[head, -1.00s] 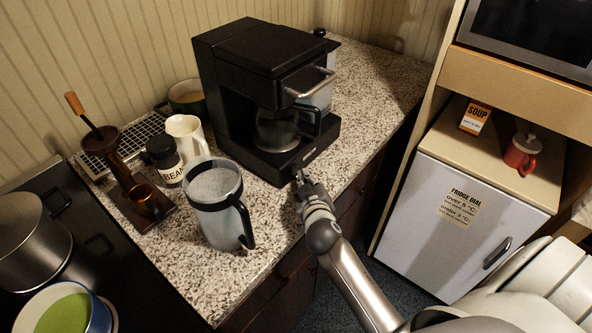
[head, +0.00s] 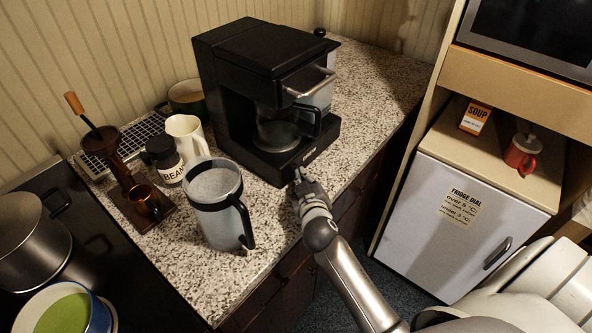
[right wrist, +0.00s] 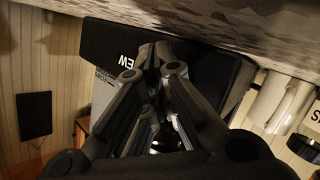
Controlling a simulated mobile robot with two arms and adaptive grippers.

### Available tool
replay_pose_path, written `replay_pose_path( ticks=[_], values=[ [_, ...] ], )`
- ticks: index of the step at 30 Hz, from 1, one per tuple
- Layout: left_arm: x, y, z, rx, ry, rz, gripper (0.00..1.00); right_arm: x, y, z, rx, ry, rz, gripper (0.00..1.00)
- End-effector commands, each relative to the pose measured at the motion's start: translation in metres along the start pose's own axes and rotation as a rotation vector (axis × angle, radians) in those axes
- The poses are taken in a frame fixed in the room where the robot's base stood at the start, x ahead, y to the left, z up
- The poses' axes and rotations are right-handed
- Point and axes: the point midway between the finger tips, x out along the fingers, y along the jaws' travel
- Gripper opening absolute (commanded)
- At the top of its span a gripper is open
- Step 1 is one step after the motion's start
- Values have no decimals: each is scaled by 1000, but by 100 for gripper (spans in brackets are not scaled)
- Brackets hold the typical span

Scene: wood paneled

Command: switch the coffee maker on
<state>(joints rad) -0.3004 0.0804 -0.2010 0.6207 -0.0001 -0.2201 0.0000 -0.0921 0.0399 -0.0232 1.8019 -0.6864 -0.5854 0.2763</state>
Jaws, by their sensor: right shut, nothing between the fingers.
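The black coffee maker (head: 245,85) stands on the speckled counter, with a glass carafe (head: 277,132) seated in it under a silver handle. My right gripper (head: 299,174) is shut and empty at the lower front edge of the coffee maker's base. In the right wrist view the closed fingertips (right wrist: 160,55) lie in front of the dark base face, beside white lettering. I cannot tell whether they touch it. The switch itself cannot be made out. My left gripper does not show.
A clear jug (head: 218,205) stands just left of my right gripper. A small fridge (head: 460,215) is at the right. The counter behind the coffee maker's right side is mostly clear.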

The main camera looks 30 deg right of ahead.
Motion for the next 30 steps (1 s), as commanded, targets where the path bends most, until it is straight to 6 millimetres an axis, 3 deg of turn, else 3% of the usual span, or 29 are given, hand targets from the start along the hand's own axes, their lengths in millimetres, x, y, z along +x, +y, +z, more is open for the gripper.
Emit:
replay_pose_path(
  ticks=[30],
  values=[
    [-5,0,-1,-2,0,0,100,-11,8,8,1,0,0,0]
  ],
)
